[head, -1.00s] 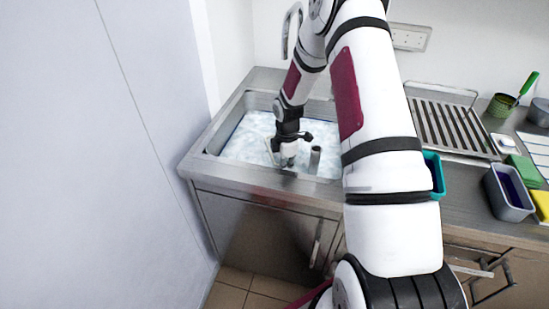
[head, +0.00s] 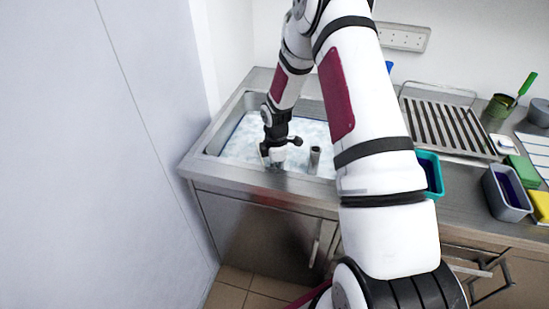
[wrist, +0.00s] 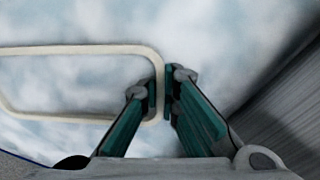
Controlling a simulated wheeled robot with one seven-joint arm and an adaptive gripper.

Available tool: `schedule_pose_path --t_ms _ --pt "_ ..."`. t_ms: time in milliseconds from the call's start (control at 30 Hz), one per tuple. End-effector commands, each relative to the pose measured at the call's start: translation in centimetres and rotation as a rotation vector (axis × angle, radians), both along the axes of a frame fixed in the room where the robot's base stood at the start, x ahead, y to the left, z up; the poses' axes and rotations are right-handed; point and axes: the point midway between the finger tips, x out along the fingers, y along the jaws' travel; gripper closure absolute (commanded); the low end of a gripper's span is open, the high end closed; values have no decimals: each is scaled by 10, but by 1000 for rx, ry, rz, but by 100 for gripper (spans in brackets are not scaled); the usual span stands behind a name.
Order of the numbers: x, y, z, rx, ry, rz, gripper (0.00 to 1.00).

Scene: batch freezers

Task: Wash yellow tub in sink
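The sink (head: 230,120) is full of white, foamy water. My gripper (head: 275,157) is low in it, near the front wall. In the wrist view my gripper (wrist: 162,98) has its two teal-padded fingers closed on either side of the right end of a pale cream rim (wrist: 75,50). This looks like the rim of the tub, at the foam's surface. Foam shows inside the rim, and the tub's walls and any yellow colour are hidden. In the head view the tub is mostly hidden by my gripper.
A grey standpipe (head: 315,158) rises in the sink, right of my gripper. On the counter to the right are a slatted drain rack (head: 448,127), a teal tub (head: 431,170), a grey tub (head: 507,193), a green sponge (head: 524,170) and a yellow sponge (head: 540,204). A wall (head: 110,150) bounds the left.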

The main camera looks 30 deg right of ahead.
Motion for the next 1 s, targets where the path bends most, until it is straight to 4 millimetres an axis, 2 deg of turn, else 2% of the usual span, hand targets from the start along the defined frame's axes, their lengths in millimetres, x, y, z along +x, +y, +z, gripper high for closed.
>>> schedule_pose_path --t_ms 600,1000 --pt "0 -36 0 0 -1 -1 100" --pt "0 -40 1 0 -1 0 100"
